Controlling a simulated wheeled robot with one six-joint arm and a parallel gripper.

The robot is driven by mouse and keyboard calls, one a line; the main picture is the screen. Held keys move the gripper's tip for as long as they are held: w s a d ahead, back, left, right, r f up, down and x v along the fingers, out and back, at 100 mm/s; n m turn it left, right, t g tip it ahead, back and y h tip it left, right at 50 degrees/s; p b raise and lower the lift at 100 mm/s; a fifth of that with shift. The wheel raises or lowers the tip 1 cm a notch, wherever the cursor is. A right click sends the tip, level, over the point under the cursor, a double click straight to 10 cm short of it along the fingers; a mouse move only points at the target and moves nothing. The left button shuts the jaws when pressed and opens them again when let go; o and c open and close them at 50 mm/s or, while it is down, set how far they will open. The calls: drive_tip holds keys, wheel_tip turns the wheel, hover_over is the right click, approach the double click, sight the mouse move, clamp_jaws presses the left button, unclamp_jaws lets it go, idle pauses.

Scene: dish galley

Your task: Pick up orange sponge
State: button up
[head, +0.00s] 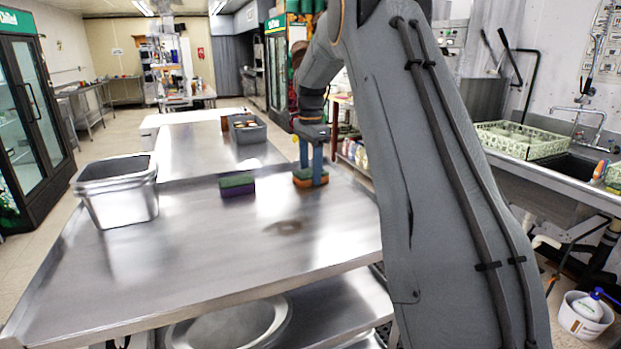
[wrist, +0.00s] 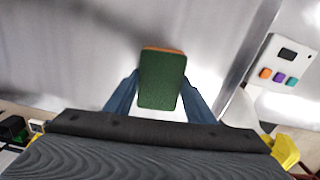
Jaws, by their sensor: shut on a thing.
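The orange sponge (head: 303,181) has an orange body and a green top. It is at the right side of the steel table, between the blue fingers of my gripper (head: 312,168). In the wrist view my gripper (wrist: 160,100) is shut on the sponge (wrist: 162,80), with a finger on each side; its green face shows and a thin orange edge is at the far end. I cannot tell whether the sponge touches the table. A second sponge (head: 237,186), purple with a green top, lies on the table to the left.
A steel bin (head: 118,192) stands at the table's left edge. A grey tub (head: 248,130) with things in it stands farther back. The front of the steel table (head: 200,270) is clear. A sink with a green rack (head: 520,140) is at the right.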

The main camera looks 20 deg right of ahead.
sight(310, 172)
wheel_tip(310, 172, up, 10)
drive_tip(key=b, duration=0.3)
idle(0.4)
drive_tip(key=shift+o, duration=0.9)
drive_tip(key=shift+c, duration=0.5)
